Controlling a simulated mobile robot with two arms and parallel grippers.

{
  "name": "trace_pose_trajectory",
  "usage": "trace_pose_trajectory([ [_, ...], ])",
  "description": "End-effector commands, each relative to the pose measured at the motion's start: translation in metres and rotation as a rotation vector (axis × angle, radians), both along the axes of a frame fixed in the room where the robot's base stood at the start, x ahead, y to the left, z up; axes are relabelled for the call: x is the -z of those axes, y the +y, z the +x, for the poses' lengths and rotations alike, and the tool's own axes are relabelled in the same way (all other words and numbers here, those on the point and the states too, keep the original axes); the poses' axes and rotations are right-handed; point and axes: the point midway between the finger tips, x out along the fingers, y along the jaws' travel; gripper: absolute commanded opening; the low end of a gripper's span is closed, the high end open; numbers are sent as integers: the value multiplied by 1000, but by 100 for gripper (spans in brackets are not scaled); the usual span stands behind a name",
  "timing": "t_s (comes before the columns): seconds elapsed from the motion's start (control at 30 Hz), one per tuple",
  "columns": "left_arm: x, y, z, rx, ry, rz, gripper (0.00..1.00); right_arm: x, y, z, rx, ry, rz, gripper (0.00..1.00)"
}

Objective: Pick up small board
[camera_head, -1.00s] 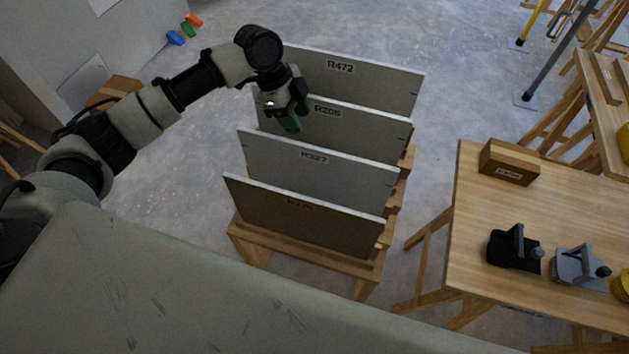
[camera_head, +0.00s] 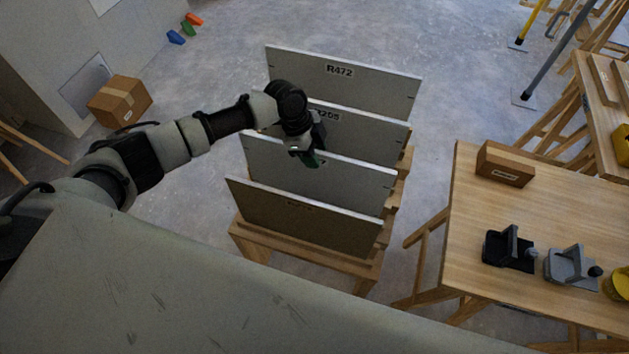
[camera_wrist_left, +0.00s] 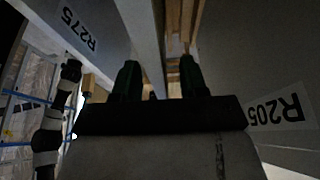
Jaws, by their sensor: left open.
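Several grey boards stand upright in a row on a wooden rack (camera_head: 300,255). The farthest, R472 (camera_head: 385,90), looks widest; the nearest board (camera_head: 300,220) looks smaller, with an unreadable label. My open left gripper (camera_head: 308,160) points down at the second board from the front (camera_head: 350,190) and partly covers its label. Board R205 (camera_head: 375,140) is just behind, partly hidden by my wrist. In the left wrist view, my fingers (camera_wrist_left: 160,80) are apart, with a pale board edge (camera_wrist_left: 143,40) running between them. Labels R275 (camera_wrist_left: 78,30) and R205 (camera_wrist_left: 280,108) show on either side. My right gripper is not in view.
A wooden table (camera_head: 470,215) at right holds a box (camera_head: 505,165), a black tool (camera_head: 508,250) and a grey tool (camera_head: 570,266). A cardboard box (camera_head: 120,102) stands on the floor at left. Gaps between boards are narrow.

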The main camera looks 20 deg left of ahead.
Motion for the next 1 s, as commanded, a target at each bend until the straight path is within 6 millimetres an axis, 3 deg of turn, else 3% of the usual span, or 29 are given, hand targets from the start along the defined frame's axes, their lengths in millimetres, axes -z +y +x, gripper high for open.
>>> trace_pose_trajectory([
  [0.17,0,0,0,0,0,0,40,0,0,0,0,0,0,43],
  [0.43,0,0,0,0,1,0,0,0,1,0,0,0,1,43],
  [1.0,-5,-1,1,1,-6,-4,0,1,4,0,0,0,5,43],
])
